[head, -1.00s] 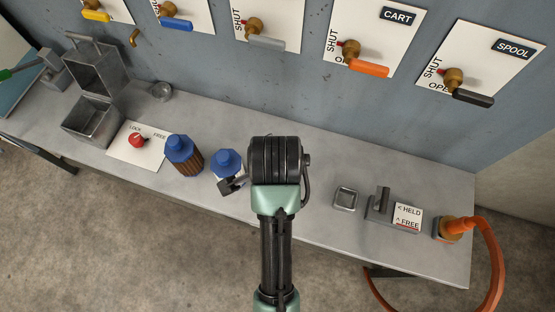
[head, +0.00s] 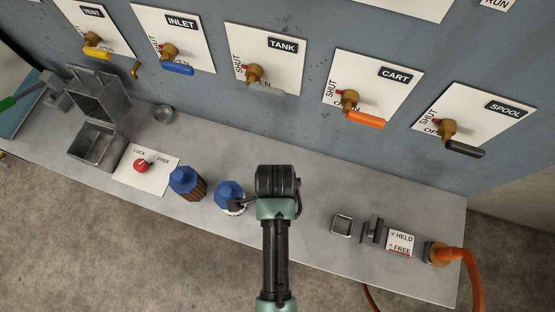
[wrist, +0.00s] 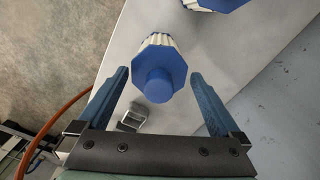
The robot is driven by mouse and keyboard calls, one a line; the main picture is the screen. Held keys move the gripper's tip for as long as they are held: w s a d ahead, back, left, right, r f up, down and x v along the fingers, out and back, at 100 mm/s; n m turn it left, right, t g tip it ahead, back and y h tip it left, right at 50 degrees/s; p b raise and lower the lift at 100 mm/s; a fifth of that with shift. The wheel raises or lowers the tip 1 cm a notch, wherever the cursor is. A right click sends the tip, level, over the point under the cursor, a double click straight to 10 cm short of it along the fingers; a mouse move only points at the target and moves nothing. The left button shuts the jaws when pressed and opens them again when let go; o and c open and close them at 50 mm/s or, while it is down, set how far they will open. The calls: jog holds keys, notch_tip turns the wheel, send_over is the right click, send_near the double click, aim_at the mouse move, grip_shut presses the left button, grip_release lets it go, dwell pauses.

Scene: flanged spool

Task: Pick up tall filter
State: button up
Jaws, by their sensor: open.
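Two blue-capped filters stand upright on the grey bench. One (head: 187,182) has a brown ribbed body. The other (head: 229,192), to its right, has a pale body, partly hidden by my arm. I cannot tell for certain which is the tall one. My gripper (wrist: 158,76) is open and empty. In the wrist view the nearer filter (wrist: 158,80) lies between the two blue fingers, with gaps on both sides and no clear contact. The second filter (wrist: 220,4) is cut off at the top edge. In the head view my arm mostly hides the fingers.
A red knob on a LOCK/FREE plate (head: 157,172) and an open metal box (head: 98,146) are to the left. A small square tray (head: 341,225), a HELD/FREE latch (head: 374,231) and an orange hose (head: 465,262) are to the right. A valve panel (head: 300,125) stands behind.

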jog(key=shift+d+f+p, duration=0.15)
jog(key=shift+f+p, duration=0.25)
jog(key=shift+f, duration=2.25)
jog(key=c, duration=1.2)
jog(key=shift+c, duration=0.2)
jog(key=shift+r, duration=0.15)
